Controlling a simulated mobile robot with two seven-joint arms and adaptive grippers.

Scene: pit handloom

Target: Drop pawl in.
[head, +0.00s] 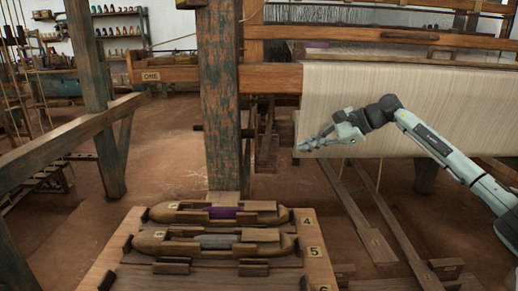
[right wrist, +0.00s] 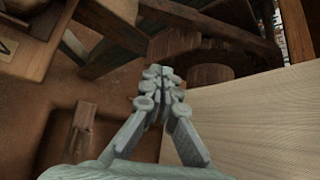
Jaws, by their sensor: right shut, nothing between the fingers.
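My right gripper (head: 305,146) is shut and empty, in the air at the left edge of the pale cloth (head: 400,105) on the loom. In the right wrist view its fingertips (right wrist: 160,74) are together. Just beyond them in that view are a round dark wooden part (right wrist: 209,75) and dark wooden bars (right wrist: 115,58); contact cannot be told. I cannot pick out the pawl for certain in either view. My left gripper is not in view.
A thick worn post (head: 219,95) stands left of the gripper. A board with numbered places (head: 315,240) holds wooden shuttles (head: 165,241) in front. Long wooden bars (head: 358,215) lie low beneath my right arm.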

